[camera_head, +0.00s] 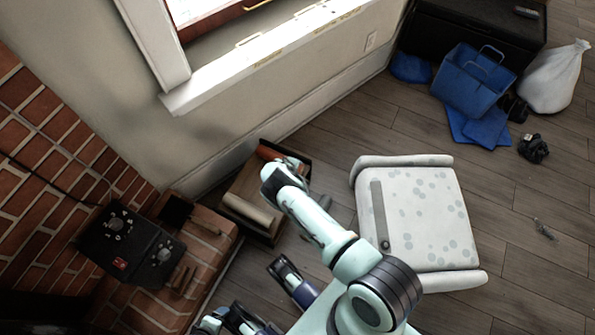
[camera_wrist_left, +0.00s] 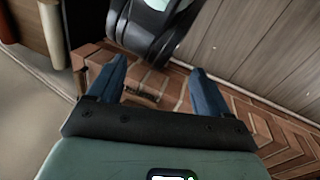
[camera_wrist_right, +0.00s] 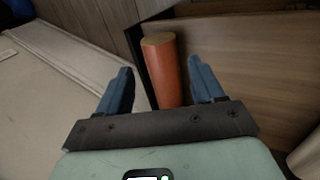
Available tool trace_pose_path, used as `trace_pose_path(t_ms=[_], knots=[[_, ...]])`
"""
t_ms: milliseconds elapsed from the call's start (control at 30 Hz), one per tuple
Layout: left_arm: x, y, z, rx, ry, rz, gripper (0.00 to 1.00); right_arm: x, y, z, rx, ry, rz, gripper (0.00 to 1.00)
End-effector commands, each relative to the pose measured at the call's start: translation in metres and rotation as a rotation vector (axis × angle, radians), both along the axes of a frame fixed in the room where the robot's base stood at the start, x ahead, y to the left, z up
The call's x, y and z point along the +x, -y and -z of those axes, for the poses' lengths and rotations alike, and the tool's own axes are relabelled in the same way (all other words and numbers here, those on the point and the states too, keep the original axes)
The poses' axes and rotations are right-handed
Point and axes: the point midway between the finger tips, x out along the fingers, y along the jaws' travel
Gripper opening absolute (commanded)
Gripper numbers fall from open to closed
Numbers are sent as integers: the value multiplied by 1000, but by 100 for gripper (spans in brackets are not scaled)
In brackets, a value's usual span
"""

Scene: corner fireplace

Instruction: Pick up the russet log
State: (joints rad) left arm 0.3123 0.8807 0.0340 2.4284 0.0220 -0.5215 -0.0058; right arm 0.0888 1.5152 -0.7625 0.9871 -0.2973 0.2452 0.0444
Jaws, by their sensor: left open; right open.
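The russet log (camera_wrist_right: 167,75) shows in the right wrist view, its pale cut end toward the top and its lower part hidden behind my gripper. My right gripper (camera_wrist_right: 159,75) is open, one finger on each side of the log in the picture; I see no contact. In the head view the log (camera_head: 267,153) is in the dark log box (camera_head: 233,213), largely covered by my right gripper (camera_head: 292,167). My left gripper (camera_wrist_left: 158,78) is open and empty above the brick hearth in the left wrist view.
A tan log (camera_head: 251,201) lies in the same box, which stands by the wall under the window. The brick hearth (camera_head: 208,245) is left of it. Bare wooden floor (camera_head: 330,140) lies behind.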

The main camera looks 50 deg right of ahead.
Motion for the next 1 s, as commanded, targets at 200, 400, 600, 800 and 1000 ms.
trace_pose_path(t_ms=[200,400,600,800,1000], knots=[[35,-18,29,45,90,-38,79,4,20,42,1,-1,3,67],[45,-29,49,69,111,-58,79,8,33,64,1,-1,2,67],[30,-32,63,70,59,-60,79,10,39,74,0,0,0,67],[26,-33,66,70,45,-60,79,10,41,75,0,-1,0,67],[26,-33,65,70,45,-60,79,10,41,75,0,0,0,67]])
